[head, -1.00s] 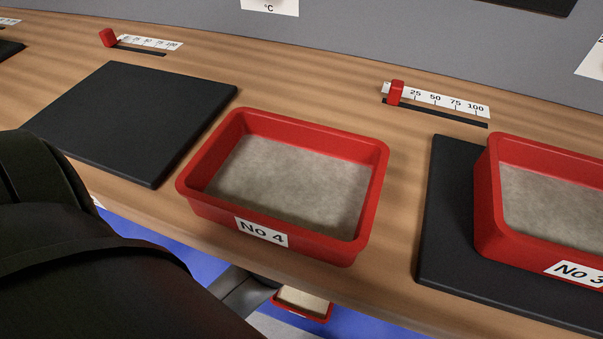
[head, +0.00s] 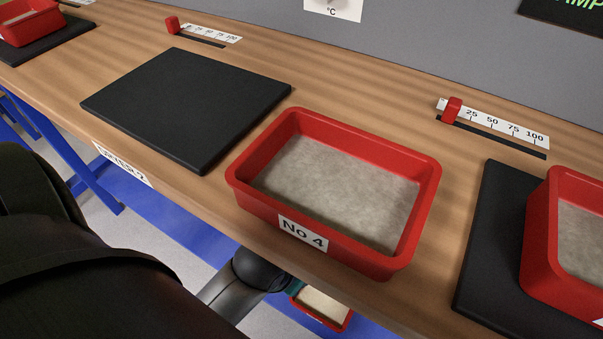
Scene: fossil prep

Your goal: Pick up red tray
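A red tray labelled No 4 (head: 262,207) sits on the wooden bench between two black mats, its floor covered in grey-beige material. A second red tray (head: 543,235) rests on the right black mat, cut off by the right edge. A third red tray (head: 50,24) sits at the far left on another mat. A small red tray (head: 324,319) shows low down under the bench edge, partly hidden. My dark arm fills the lower left. Neither gripper can be made out in the head view.
The left black mat (head: 185,105) is bare. The right black mat (head: 487,240) bears a tray. Red sliders on scales (head: 452,108) (head: 172,25) line the back near the grey wall. The wooden bench (head: 330,90) is clear behind the No 4 tray. Blue bench legs (head: 88,187) stand below.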

